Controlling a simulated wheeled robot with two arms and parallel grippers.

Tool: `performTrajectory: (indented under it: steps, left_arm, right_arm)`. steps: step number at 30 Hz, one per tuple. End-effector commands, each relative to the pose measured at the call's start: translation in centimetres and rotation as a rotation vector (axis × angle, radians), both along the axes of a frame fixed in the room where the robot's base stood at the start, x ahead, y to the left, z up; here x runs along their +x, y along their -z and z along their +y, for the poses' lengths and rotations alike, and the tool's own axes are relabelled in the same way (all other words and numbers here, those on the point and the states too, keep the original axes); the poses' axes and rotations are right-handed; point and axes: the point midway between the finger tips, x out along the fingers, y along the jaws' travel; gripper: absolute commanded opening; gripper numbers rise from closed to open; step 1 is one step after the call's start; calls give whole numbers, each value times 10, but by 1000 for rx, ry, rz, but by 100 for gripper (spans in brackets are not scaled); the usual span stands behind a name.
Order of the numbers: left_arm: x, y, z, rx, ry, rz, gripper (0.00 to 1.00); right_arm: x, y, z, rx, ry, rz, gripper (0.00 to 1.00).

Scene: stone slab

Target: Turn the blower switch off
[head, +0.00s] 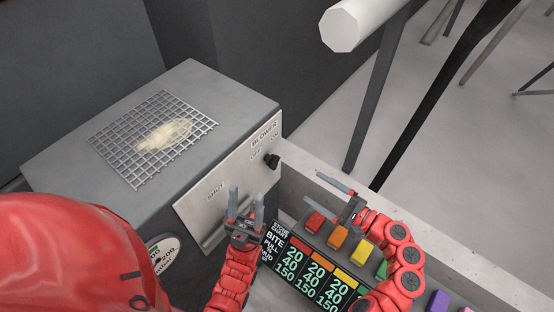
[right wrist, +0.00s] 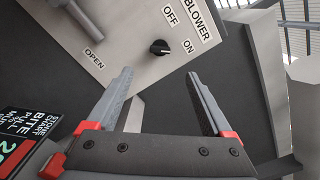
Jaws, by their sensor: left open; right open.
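The blower switch is a small black knob (head: 272,160) on the sloped metal panel (head: 225,192) of a grey box. In the right wrist view the knob (right wrist: 159,47) sits beside the OFF label (right wrist: 170,15) and ON label (right wrist: 190,48). Its pale mark appears to face the ON side. My right gripper (head: 344,193) is open and empty, to the right of the panel and apart from the knob. In its wrist view the knob lies beyond the open fingertips (right wrist: 160,75). My left gripper (head: 246,203) is open, in front of the panel's lower part, left of the knob.
A wire grate (head: 110,138) with a pale glow covers part of the box top. A handle (right wrist: 75,15) stands out from the panel near the OPEN label. Several coloured blocks (head: 338,236) and a chart board (head: 300,270) lie below my right gripper. A ledge (head: 320,180) runs alongside.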

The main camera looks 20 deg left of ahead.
Motion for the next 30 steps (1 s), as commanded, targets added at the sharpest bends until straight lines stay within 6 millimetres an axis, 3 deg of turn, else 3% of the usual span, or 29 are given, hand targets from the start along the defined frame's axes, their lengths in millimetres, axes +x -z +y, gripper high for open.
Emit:
performTrajectory:
  steps: [3, 15, 22, 30]
  left_arm:
    - [0, -10, 0, 0, 0, 0, 50]
    - [0, -28, 0, 0, 0, 0, 50]
    - [0, -30, 0, 0, 0, 0, 50]
    - [0, -30, 0, 0, 0, 0, 50]
  right_arm:
    - [8, -3, 29, 3, -9, 3, 85]
    - [40, -2, 113, 0, -3, 2, 85]
    - [49, 0, 135, -1, 0, 1, 85]
    - [52, 1, 140, -2, 5, 1, 85]
